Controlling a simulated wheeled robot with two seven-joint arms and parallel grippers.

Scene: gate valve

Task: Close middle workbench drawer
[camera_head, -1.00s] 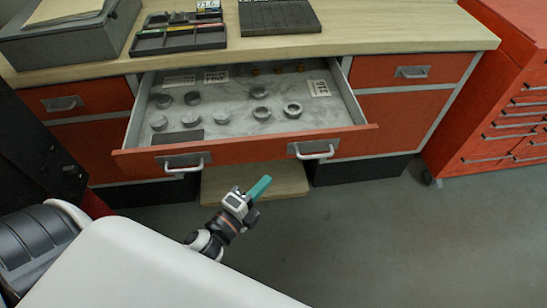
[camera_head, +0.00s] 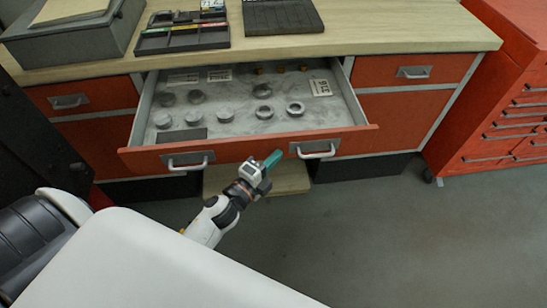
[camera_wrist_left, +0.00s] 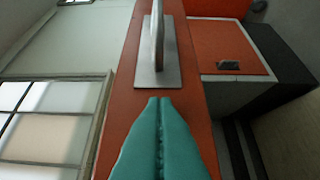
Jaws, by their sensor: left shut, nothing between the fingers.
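The middle workbench drawer (camera_head: 228,148) is pulled out, with its orange front facing me. Several round metal parts lie inside it. Its front has a left handle (camera_head: 188,162) and a right handle (camera_head: 315,150). My left gripper (camera_head: 273,159) has teal fingers and is at the drawer front, between the handles and nearer the right one. In the left wrist view, the shut, empty fingers (camera_wrist_left: 160,135) point at the orange front (camera_wrist_left: 126,72), just short of a metal handle (camera_wrist_left: 158,50). I cannot tell whether they touch the front. My right gripper is not in view.
The wooden workbench top (camera_head: 380,35) holds a grey box (camera_head: 75,38), a black tray (camera_head: 182,38) and a dark plate (camera_head: 282,16). A red tool cabinet (camera_head: 500,110) stands at the right. The floor (camera_head: 400,230) at the right front is clear.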

